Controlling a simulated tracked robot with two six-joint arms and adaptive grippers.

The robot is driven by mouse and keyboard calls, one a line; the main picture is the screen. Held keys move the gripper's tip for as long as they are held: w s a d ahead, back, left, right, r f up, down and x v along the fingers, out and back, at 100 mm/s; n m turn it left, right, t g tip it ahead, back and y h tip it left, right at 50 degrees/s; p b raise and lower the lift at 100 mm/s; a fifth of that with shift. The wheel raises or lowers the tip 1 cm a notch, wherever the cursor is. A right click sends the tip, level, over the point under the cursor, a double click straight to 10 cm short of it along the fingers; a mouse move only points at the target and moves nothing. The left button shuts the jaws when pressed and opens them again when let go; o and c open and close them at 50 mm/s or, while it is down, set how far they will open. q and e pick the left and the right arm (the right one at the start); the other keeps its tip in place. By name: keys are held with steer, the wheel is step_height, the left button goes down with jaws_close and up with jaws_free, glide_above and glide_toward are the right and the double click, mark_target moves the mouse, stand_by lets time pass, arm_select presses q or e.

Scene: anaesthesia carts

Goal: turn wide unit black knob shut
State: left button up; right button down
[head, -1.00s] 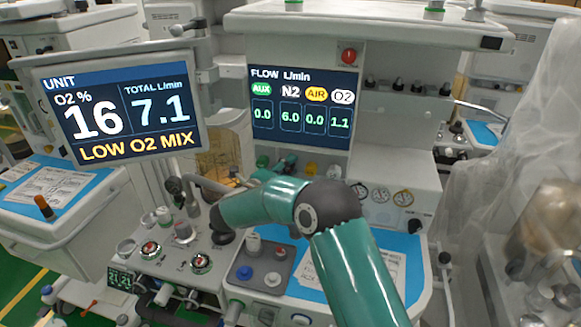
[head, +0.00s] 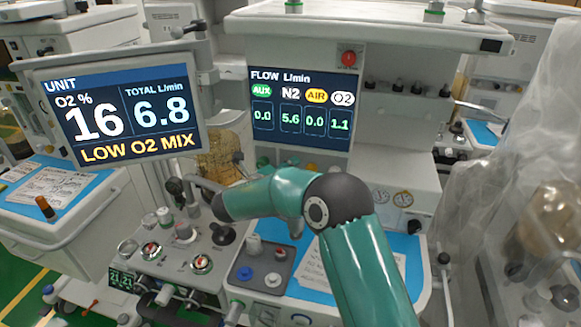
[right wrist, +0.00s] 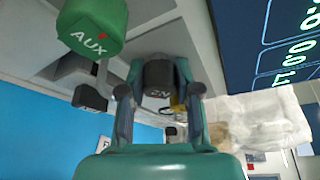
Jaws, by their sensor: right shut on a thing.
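The black knob (right wrist: 159,84), with a white label that seems to read N2 upside down, sits between the two fingers of my right gripper (right wrist: 160,90) in the right wrist view. The fingers are shut on its sides. In the head view my right arm covers the knob and the fingertips. The wide unit's flow screen (head: 303,108) reads N2 5.6, AUX 0.0, AIR 0.0 and O2 1.1. The tilted unit screen (head: 128,108) reads O2 16 %, total 6.8 and LOW O2 MIX. My left gripper is not in view.
A green AUX knob (right wrist: 93,28) is close beside my gripper in the right wrist view. Below my arm are a grey tray (head: 265,266) with small items and a blue work surface (head: 405,250). A plastic-draped machine (head: 520,190) stands at the right.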

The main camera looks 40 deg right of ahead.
steer(key=shift+a+f+m+t+y, duration=0.25)
steer(key=shift+f+m+y, duration=0.2)
steer(key=shift+m, duration=0.35)
steer(key=c, duration=1.1)
jaws_free()
steer(key=shift+r, duration=0.15)
steer(key=shift+d+r, duration=0.1)
steer(key=shift+r, duration=0.05)
steer(key=v, duration=1.2)
